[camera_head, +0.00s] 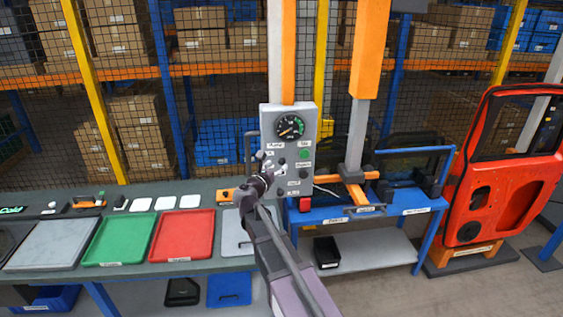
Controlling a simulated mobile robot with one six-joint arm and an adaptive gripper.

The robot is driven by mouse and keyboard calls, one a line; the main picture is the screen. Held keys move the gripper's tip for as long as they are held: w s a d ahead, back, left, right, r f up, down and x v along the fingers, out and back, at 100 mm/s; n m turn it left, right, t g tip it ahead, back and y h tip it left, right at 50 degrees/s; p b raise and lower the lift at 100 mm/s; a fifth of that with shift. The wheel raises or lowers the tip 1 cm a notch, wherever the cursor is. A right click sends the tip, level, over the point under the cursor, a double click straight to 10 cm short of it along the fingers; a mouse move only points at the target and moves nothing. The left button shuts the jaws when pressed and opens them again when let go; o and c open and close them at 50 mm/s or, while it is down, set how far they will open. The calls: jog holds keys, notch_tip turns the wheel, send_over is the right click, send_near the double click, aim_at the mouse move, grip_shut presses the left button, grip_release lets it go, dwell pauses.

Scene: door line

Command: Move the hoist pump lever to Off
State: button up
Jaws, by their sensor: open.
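A grey control panel (312,115) stands upright behind the bench. It carries a round black gauge (291,127), a green button (303,154), small dark controls and white labels too small to read. The hoist pump lever cannot be told apart with certainty among these controls, and its setting cannot be read. My gripper (272,167) is open in front of the panel's lower left part and hides some of it. Whether it touches a control cannot be told.
A bench to the left bears a grey tray (53,246), a green tray (108,240) and a red tray (183,235). A blue stand (345,222) is right of the panel. A red door (497,165) stands far right. Mesh fencing closes the back.

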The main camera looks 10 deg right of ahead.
aim_at(280, 162)
jog(key=shift+x, duration=2.05)
grip_shut()
